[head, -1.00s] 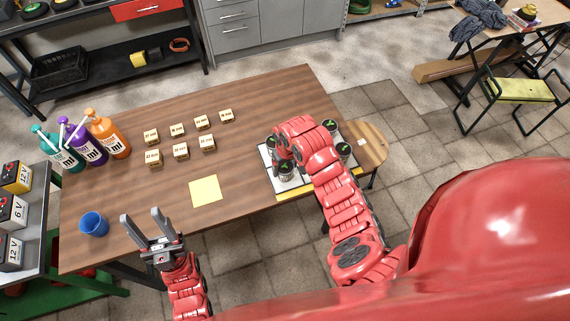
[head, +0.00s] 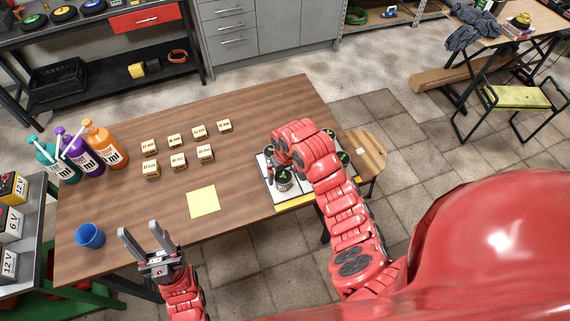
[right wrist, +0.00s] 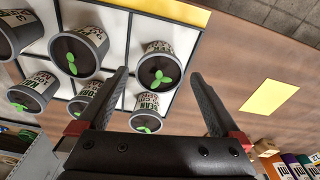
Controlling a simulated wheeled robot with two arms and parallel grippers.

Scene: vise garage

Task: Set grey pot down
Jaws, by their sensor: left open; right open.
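A grey pot (head: 284,182) with a green seedling stands on the white gridded tray (head: 302,188) at the table's right end. In the right wrist view the nearest grey pot (right wrist: 160,58) appears between and beyond the fingertips of my right gripper (right wrist: 160,80), which is open. I see no contact between them. In the head view the red right arm hides much of that gripper and part of the tray. My left gripper (head: 143,238) is open and empty at the table's front edge, near the blue cup (head: 90,236).
Several other seedling pots (right wrist: 78,52) share the tray. A yellow square (head: 203,201) lies left of it, with several small labelled boxes (head: 178,160) behind. Bottles (head: 104,144) stand at the far left. A round wooden stool (head: 370,160) is beside the table's right end.

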